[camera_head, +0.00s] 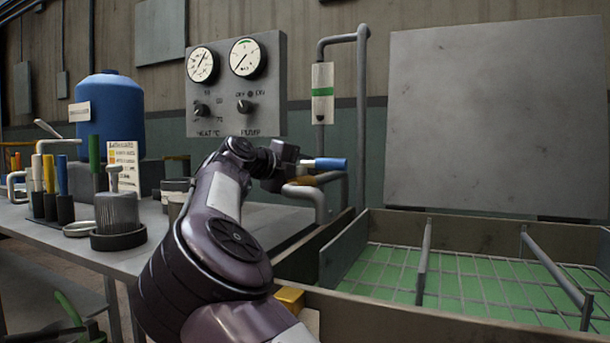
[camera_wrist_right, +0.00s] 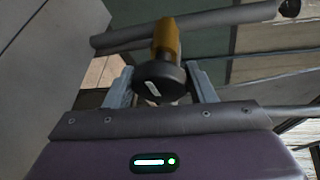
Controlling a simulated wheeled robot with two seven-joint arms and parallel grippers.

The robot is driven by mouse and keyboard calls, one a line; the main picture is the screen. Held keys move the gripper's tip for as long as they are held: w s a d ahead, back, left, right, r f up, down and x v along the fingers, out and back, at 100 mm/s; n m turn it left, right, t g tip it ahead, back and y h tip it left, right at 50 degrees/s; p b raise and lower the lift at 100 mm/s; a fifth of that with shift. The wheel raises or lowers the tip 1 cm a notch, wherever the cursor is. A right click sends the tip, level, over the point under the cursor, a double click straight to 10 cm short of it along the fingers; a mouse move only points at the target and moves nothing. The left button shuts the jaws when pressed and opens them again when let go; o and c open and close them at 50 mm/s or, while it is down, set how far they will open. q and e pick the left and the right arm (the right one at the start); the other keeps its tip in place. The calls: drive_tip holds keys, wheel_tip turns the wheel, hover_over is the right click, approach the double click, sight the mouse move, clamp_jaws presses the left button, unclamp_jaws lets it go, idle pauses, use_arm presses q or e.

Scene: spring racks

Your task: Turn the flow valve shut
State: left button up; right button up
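The flow valve shows in the right wrist view as a black round knob (camera_wrist_right: 158,84) with a white mark, on a brass body (camera_wrist_right: 167,40) at a grey pipe. In the head view, the brass body (camera_head: 322,179) sits on the low pipe, and the knob is hidden by my right gripper. My right gripper (camera_head: 298,164) is at the valve. Its fingers (camera_wrist_right: 160,82) stand on either side of the knob, very close to it; I cannot tell whether they touch. A blue piece (camera_head: 331,164) sticks out just past the gripper. My left gripper is out of view.
A panel (camera_head: 235,85) with two gauges and two knobs hangs behind my arm. A tank (camera_head: 575,238) with a green grid floor stands at the right. A bench (camera_head: 85,238) at the left holds a blue drum (camera_head: 108,100), coloured handles and a grey spring-like cylinder (camera_head: 117,212).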

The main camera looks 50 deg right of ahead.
drive_tip(key=shift+f, duration=0.1)
drive_tip(key=shift+c, duration=0.6)
drive_tip(key=shift+m, duration=0.3)
drive_tip(key=shift+m+t+y, duration=0.3)
drive_tip(key=shift+m+t+y+b, duration=0.6)
drive_tip(key=shift+m+t+b, duration=0.25)
drive_tip(key=shift+m, duration=0.55)
drive_tip(key=shift+m+t, duration=0.35)
drive_tip(key=shift+m, duration=0.05)
drive_tip(key=o, duration=1)
drive_tip(key=shift+c, duration=0.2)
